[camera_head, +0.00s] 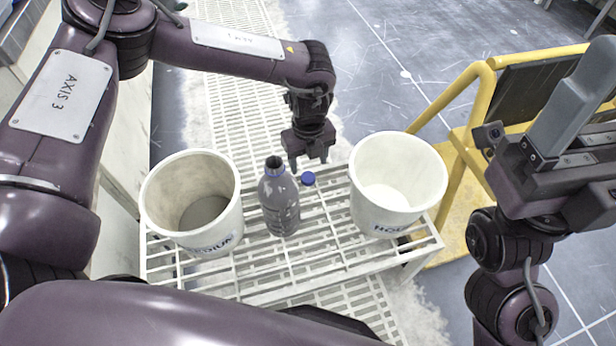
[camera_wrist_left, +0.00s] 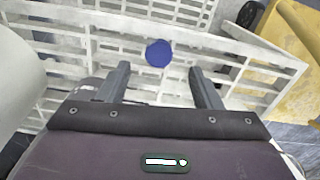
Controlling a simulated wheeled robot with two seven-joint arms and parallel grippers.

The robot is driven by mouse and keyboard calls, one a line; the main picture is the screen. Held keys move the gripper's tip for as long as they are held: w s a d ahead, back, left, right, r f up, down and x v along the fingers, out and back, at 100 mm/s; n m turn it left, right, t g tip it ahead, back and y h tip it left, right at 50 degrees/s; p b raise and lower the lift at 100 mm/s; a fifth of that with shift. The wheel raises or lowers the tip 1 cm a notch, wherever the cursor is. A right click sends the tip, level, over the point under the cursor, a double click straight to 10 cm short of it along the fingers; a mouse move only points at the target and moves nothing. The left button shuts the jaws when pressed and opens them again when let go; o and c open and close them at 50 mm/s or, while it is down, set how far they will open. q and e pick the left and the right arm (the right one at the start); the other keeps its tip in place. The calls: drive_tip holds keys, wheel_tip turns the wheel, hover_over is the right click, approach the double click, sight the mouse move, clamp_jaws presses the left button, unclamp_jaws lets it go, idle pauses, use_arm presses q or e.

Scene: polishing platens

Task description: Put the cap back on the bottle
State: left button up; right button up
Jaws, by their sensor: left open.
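The blue cap (camera_head: 308,178) lies on the white slatted rack, just right of the bottle's neck in the head view. The grey, open-topped bottle (camera_head: 279,205) stands upright on the rack between two buckets. My left gripper (camera_head: 309,164) points down just behind the cap, open and empty. In the left wrist view its fingers (camera_wrist_left: 159,88) are spread apart, and the cap (camera_wrist_left: 159,53) shows beyond the tips, between their lines and not touched. My right gripper (camera_head: 575,110) is raised at the right edge, far from the bottle; its jaw state is unclear.
A white bucket (camera_head: 160,205) stands left of the bottle, another (camera_head: 430,180) right of the cap. Both rise beside the narrow gap on the rack (camera_head: 320,258). A yellow rail frame (camera_head: 470,100) stands at right. The rack's front middle is clear.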

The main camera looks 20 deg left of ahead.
sight(307, 176)
use_arm(q)
drive_tip(key=f+b, duration=0.1)
drive_tip(key=f, duration=0.1)
drive_tip(key=f+b, duration=0.2)
drive_tip(key=f, duration=0.1)
drive_tip(key=shift+w+a+f, duration=0.1)
drive_tip(key=shift+a+f, duration=0.1)
drive_tip(key=shift+r, duration=0.1)
drive_tip(key=c, duration=1.1)
drive_tip(key=shift+o, duration=0.2)
